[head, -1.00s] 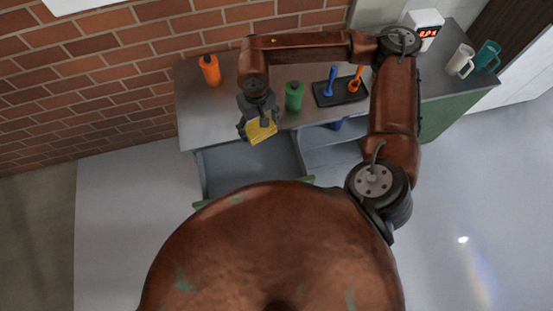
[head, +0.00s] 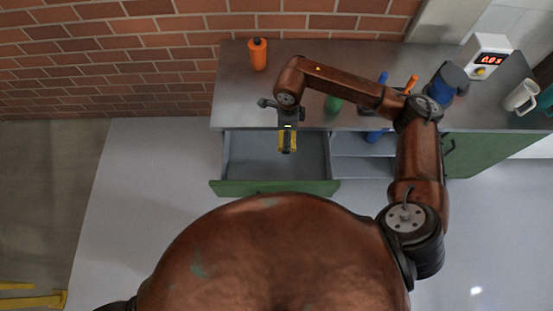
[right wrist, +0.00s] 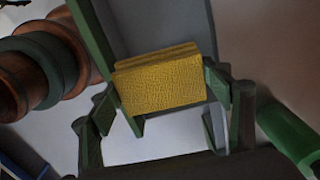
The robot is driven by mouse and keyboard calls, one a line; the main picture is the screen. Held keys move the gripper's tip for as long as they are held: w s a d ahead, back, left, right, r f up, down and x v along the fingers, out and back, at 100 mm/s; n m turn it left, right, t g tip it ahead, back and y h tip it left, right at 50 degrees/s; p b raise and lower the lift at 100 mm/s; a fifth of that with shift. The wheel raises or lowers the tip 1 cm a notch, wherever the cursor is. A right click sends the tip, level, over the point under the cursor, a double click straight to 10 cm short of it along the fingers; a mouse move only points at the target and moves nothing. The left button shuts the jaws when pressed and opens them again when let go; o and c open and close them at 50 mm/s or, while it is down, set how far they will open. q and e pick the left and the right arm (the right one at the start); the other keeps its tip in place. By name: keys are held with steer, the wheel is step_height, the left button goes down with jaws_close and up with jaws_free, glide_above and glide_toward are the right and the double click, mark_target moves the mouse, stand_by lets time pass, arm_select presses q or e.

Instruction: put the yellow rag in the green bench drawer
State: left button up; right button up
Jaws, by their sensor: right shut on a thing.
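The yellow rag (head: 288,143) is a folded pad; it shows large in the right wrist view (right wrist: 165,90). My right gripper (head: 287,140) is shut on it, with one finger on each side of the pad in the right wrist view (right wrist: 162,95). The green bench drawer (head: 275,188) is pulled open, with a grey inside that looks empty where it shows. The gripper and rag are over the open drawer, near its middle to right side. How high the rag is above the drawer floor I cannot tell. My left gripper is not in view.
The bench top (head: 232,85) carries an orange bottle (head: 258,54), a green bottle (head: 333,104) partly behind my arm, a box with a red display (head: 486,57) and a white mug (head: 520,97). Open shelves (head: 350,165) stand right of the drawer. A brick wall is behind.

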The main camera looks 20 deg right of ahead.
step_height(320, 180, down, 8)
steer(key=w+a+m+b, duration=0.2)
steer(key=m+b, duration=0.1)
steer(key=m, duration=1)
steer(key=m+b, duration=0.3)
steer(key=m, duration=1.1)
glide_toward(277, 166)
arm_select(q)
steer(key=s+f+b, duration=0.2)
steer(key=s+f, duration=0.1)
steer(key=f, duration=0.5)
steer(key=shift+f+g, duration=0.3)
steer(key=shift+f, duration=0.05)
arm_select(e)
step_height(277, 166, down, 6)
steer(key=shift+f, duration=0.25)
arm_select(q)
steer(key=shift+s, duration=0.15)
arm_select(e)
steer(key=shift+f, duration=0.1)
steer(key=o, duration=1.1)
steer(key=shift+c, duration=0.2)
